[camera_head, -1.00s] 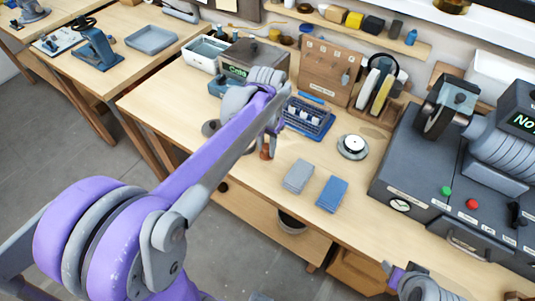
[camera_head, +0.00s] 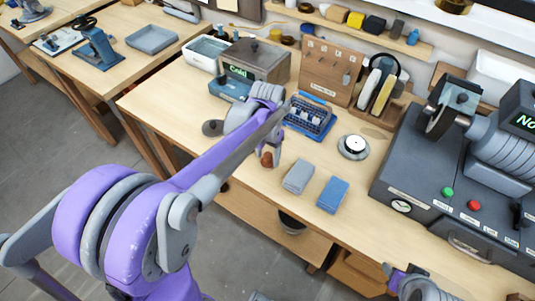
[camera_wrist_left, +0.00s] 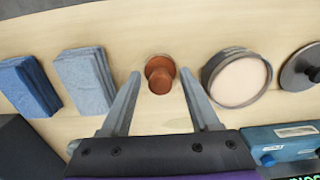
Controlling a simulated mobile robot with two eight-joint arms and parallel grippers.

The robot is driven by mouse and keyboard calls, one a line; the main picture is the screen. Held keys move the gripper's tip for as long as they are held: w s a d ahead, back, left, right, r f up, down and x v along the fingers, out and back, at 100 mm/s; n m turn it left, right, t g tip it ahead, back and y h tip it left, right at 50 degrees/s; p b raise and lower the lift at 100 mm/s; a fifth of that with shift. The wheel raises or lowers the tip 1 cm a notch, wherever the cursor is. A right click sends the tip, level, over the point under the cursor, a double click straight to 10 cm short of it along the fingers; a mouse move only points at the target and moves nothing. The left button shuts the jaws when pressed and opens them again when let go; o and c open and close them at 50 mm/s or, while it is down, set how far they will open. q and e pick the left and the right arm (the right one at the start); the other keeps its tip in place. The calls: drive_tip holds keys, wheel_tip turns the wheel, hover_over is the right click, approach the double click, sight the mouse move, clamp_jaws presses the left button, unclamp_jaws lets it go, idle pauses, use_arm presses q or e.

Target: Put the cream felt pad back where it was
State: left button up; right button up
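A round dark-walled dish (camera_wrist_left: 238,78) with a cream, flat, round face (camera_wrist_left: 241,81) lies right of my left gripper in the left wrist view; I cannot tell whether that face is the felt pad. In the head view, my left arm hides most of that area. Cream and yellow discs (camera_head: 382,94) stand in a wooden rack at the back. My left gripper (camera_wrist_left: 161,73) is open and empty, its fingers on either side of a small brown knobbed piece (camera_wrist_left: 160,74), not visibly gripping it. My right gripper (camera_head: 408,280) is at the bottom right; its fingers are unclear.
A grey block (camera_head: 297,177) and a blue block (camera_head: 332,194) lie right of my left gripper. A white-topped round piece (camera_head: 353,146) stands behind them. A dark knobbed disc (camera_wrist_left: 302,68) lies beyond the dish. A large grey machine (camera_head: 420,185) fills the right. Bare bench lies before it.

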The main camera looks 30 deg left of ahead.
sight(268, 155)
use_arm(q)
drive_tip(key=shift+r, duration=0.35)
wheel_tip(268, 155, up, 10)
drive_tip(key=r+p, duration=0.1)
drive_tip(key=s+d+f+t, duration=0.3)
drive_tip(key=s+f, duration=0.2)
drive_tip(key=s, duration=0.2)
drive_tip(key=s+d+f+t, duration=0.2)
drive_tip(key=s+d+f, duration=0.1)
drive_tip(key=s, duration=0.4)
drive_tip(key=shift+d+f+n+t, duration=0.4)
drive_tip(key=shift+f, duration=0.45)
